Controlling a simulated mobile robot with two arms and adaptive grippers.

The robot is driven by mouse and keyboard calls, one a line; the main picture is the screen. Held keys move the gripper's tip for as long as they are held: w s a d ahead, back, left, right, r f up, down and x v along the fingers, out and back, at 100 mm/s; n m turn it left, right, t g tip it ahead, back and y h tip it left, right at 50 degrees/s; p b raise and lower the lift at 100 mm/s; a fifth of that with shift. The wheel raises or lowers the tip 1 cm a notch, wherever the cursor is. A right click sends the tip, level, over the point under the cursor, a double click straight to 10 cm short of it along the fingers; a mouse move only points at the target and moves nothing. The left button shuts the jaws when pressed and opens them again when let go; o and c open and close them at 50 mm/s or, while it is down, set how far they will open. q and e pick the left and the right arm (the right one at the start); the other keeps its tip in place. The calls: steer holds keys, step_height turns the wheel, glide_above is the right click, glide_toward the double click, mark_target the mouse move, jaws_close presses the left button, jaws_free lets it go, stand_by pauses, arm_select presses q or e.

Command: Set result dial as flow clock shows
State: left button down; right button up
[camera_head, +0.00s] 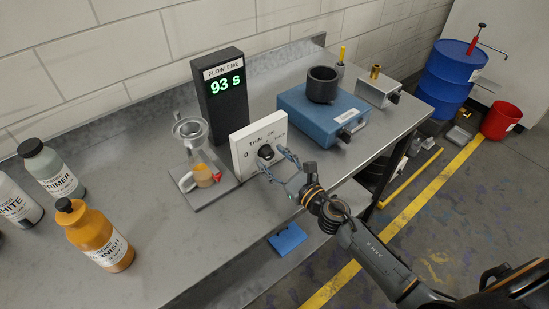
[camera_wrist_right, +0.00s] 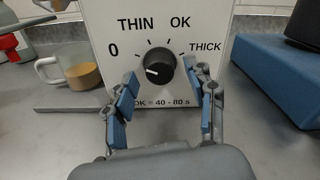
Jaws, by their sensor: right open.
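The flow clock (camera_head: 222,98) is a black upright box with green digits reading 93 s under a FLOW TIME label. The result dial (camera_head: 247,160) is a white panel with a black round knob; its face (camera_wrist_right: 100,20) reads 0, THIN, OK, THICK and "OK = 40 - 80 s". The white mark on the knob (camera_wrist_right: 160,68) points left and slightly down, on the 0 side. My right gripper (camera_head: 280,167) is open in front of the panel. In the right wrist view its blue-padded fingers (camera_wrist_right: 165,92) stand left and right of the knob, apparently apart from it. My left gripper is not in view.
A flow cup stand (camera_head: 205,195) with a mug (camera_head: 204,176) is left of the dial. A blue box (camera_head: 318,118) with a dark cup (camera_head: 322,84) is to its right. Bottles, including orange varnish (camera_head: 96,235), stand at left. The front bench between is clear.

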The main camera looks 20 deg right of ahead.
steer(key=c, duration=1.1)
steer(key=shift+c, duration=0.2)
